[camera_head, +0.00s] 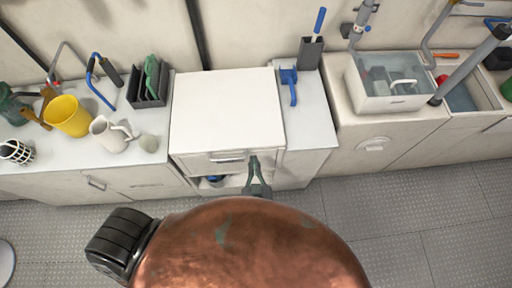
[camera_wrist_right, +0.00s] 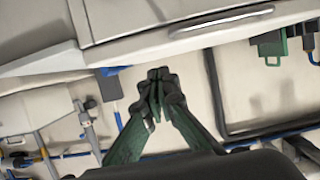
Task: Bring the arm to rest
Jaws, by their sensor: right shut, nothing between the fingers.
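My right gripper (camera_head: 257,182) shows in the head view as a green two-fingered hand in front of the white cabinet (camera_head: 226,105), just below its drawer handle (camera_head: 227,160). It also shows in the right wrist view (camera_wrist_right: 158,82), with its fingertips together and nothing between them. In that view the cabinet edge and its handle (camera_wrist_right: 222,22) are beyond the fingers. I cannot tell whether the gripper touches the cabinet. Most of the right arm is hidden behind my copper body in the head view. My left gripper is not in view.
A blue item (camera_head: 214,181) sits in the opening under the drawer. The left counter holds a yellow cup (camera_head: 68,116), a white pitcher (camera_head: 108,134) and a dark rack (camera_head: 148,92). A clear bin (camera_head: 385,83) stands at right. The grey floor (camera_head: 440,210) at right is clear.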

